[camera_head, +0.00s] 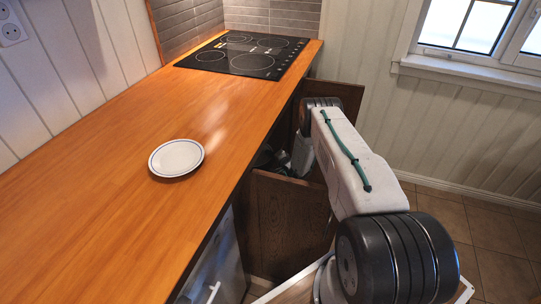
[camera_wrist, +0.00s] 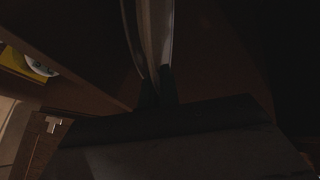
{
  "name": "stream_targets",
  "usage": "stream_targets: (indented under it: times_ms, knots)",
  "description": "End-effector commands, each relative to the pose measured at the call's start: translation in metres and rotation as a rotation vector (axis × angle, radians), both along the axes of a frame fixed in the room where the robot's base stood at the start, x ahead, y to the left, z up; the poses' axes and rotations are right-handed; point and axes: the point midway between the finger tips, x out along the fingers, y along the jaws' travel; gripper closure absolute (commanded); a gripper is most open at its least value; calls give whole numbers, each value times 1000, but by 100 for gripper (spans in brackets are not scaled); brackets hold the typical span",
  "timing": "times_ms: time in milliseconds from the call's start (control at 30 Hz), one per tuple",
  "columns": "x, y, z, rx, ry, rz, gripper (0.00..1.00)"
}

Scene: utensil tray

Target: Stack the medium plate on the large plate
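A white plate with a thin dark ring (camera_head: 176,158) lies flat and empty on the wooden counter in the head view. With one plate there, I cannot tell its size class. In the dark wrist view, a second pale plate (camera_wrist: 156,35) stands nearly edge-on between my fingers. My gripper (camera_wrist: 158,88) appears shut on its rim, with a dark finger on each side. In the head view my arm reaches down into the open cabinet below the counter; the gripper and this plate are hidden there.
The open wooden cabinet door (camera_head: 290,222) stands beside my arm, below the counter edge. A black cooktop (camera_head: 243,55) sits at the counter's far end. The counter (camera_head: 95,220) around the plate is clear. A yellow item (camera_wrist: 22,63) shows at the wrist view's left.

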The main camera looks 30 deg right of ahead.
Motion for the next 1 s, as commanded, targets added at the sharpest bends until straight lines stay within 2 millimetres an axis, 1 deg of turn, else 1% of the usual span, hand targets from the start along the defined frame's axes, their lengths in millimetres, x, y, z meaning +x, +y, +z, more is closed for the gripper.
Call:
stream_targets:
  times_ms: [200,500,533,567,867,1000]
  knots:
    - [0,0,1,0,-1,0,100]
    - [0,0,-8,-1,-2,1,100]
    - [0,0,-9,-1,0,0,91]
    - [0,0,-8,-1,0,0,88]
    - [-1,0,-9,0,2,0,88]
    - [-1,0,-1,1,2,-1,88]
